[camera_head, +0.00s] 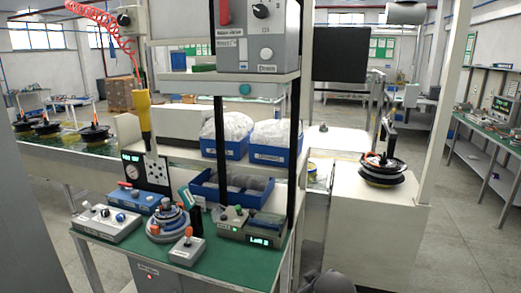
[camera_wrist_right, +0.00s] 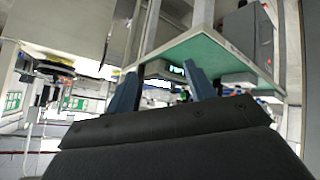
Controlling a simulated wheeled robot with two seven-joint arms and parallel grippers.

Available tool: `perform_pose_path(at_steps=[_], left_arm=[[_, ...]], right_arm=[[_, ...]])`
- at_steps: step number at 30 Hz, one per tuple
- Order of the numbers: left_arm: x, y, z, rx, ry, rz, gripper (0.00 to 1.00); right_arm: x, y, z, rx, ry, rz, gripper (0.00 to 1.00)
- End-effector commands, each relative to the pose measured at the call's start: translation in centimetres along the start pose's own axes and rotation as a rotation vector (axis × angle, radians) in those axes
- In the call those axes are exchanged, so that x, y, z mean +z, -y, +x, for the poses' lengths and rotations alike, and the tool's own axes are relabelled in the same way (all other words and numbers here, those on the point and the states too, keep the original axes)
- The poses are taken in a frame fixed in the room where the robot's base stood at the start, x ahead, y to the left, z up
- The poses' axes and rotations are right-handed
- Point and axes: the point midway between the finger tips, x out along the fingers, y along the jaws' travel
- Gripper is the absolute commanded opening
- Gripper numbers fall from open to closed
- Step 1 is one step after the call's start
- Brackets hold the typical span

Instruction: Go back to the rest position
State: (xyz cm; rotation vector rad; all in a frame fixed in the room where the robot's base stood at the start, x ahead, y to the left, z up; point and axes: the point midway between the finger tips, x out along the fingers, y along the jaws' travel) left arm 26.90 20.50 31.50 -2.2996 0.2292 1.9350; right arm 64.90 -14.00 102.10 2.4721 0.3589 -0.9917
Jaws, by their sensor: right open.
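My right gripper (camera_wrist_right: 162,85) shows in the right wrist view, with its two blue-grey fingers apart and nothing between them. The view is turned over, and the green-topped bench (camera_wrist_right: 215,53) lies beyond the fingers, apart from them. My left gripper is in neither view. In the head view, a hub motor (camera_head: 385,168) with a black rim sits on a white stand to the right. A round blue and grey fixture (camera_head: 168,222) stands on the green bench (camera_head: 150,254).
Control boxes (camera_head: 105,222) and a meter box (camera_head: 250,228) crowd the bench. Blue bins (camera_head: 268,153) stand on the shelf above. A yellow-handled tool (camera_head: 143,110) hangs on a red coiled hose. A conveyor with more hubs (camera_head: 95,136) runs at the left. The floor (camera_head: 470,235) at right is clear.

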Motion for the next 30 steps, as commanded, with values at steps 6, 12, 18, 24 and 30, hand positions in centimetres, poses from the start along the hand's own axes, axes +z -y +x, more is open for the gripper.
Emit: perform_pose_path(at_steps=[6, 12, 18, 24, 30], left_arm=[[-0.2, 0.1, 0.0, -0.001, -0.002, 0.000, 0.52], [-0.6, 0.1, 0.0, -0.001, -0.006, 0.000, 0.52], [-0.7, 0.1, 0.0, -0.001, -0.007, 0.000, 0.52], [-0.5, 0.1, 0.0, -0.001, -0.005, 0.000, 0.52], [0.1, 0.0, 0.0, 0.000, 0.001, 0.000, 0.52]], right_arm=[[8.3, 2.8, -0.2, -0.043, 0.101, 0.086, 0.54], [15.3, 5.2, -1.3, -0.072, 0.192, 0.163, 0.54], [22.1, 7.4, -3.3, -0.093, 0.286, 0.236, 0.54], [27.1, 9.2, -5.5, -0.105, 0.363, 0.294, 0.54], [30.0, 10.1, -7.0, -0.109, 0.410, 0.326, 0.54]])
